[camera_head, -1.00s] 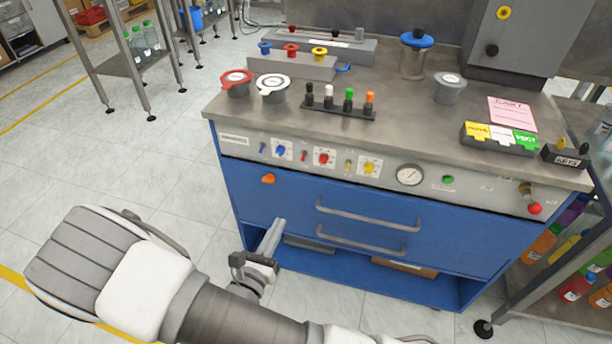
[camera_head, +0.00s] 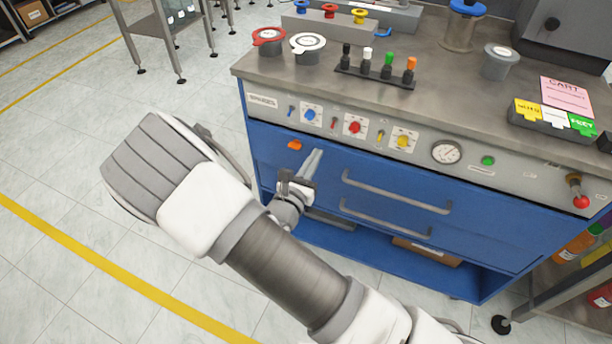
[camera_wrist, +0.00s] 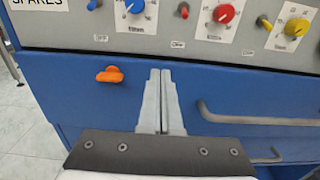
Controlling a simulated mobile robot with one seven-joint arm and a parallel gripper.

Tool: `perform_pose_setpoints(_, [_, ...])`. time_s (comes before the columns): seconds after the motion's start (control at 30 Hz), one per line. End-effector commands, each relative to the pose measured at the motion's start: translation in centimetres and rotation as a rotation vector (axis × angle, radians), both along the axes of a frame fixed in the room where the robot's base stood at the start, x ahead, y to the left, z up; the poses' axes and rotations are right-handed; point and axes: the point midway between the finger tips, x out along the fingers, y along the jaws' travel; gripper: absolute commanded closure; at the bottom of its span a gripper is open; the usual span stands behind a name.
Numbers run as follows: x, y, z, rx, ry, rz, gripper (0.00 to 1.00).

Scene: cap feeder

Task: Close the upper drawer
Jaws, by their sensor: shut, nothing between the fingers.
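The upper drawer (camera_head: 330,170) is a blue front under the grey control panel, with a grey bar handle (camera_head: 397,192). It also shows in the wrist view (camera_wrist: 240,80), with its handle (camera_wrist: 255,119) to the right. I see no clear gap above its front and cannot tell if it stands out a little. My gripper (camera_head: 317,153) is shut and empty, in front of the blue front, left of the handle. In the wrist view the fingertips (camera_wrist: 160,72) lie between the orange knob (camera_wrist: 110,75) and the handle. I cannot tell whether they touch the front.
A second bar handle (camera_head: 385,219) is just below the upper one. An open shelf with a cardboard box (camera_head: 428,252) is underneath. The worktop (camera_head: 330,85) holds lidded pots and colored pegs. A shelf rack with bottles stands at the right.

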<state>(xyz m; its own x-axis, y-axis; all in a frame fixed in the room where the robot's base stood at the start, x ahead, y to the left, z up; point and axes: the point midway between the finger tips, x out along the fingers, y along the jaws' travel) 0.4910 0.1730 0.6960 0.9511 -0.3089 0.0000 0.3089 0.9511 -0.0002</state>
Motion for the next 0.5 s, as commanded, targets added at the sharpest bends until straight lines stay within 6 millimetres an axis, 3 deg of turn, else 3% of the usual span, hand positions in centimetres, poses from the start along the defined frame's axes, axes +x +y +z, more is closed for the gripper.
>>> perform_pose_setpoints(0.17, [1.19, -0.33, -0.05, 0.001, 0.000, 0.000, 1.00])
perform_pose_setpoints(0.5, [1.32, -0.40, 0.04, 0.000, 0.000, 0.000, 1.00])
